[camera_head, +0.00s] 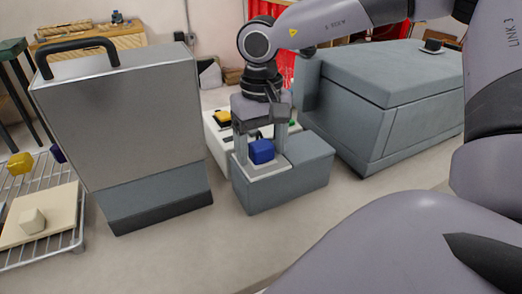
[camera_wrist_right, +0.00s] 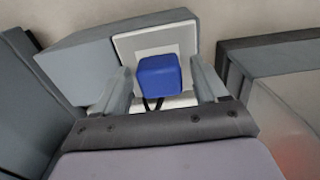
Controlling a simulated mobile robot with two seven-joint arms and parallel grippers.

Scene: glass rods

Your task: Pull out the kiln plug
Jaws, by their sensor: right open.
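A blue plug (camera_head: 262,152) sits in a white socket plate (camera_head: 262,174) on a low grey box (camera_head: 306,178). In the right wrist view the blue plug (camera_wrist_right: 160,76) is in the middle, with dark cords at its near side and the white plate (camera_wrist_right: 128,44) around it. My right gripper (camera_head: 258,141) is open above the plate, one finger on each side of the plug. In the right wrist view its fingers (camera_wrist_right: 162,92) show gaps to the plug on both sides. The plug's prongs are hidden. My left gripper is not in view.
A metal box with a black handle (camera_head: 120,110) stands to the left. A large grey-green lidded box (camera_head: 390,90) stands to the right. A white panel with a yellow button (camera_head: 222,118) is behind the socket. A wire rack (camera_head: 75,238) holds a tile. The front bench (camera_head: 215,250) is clear.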

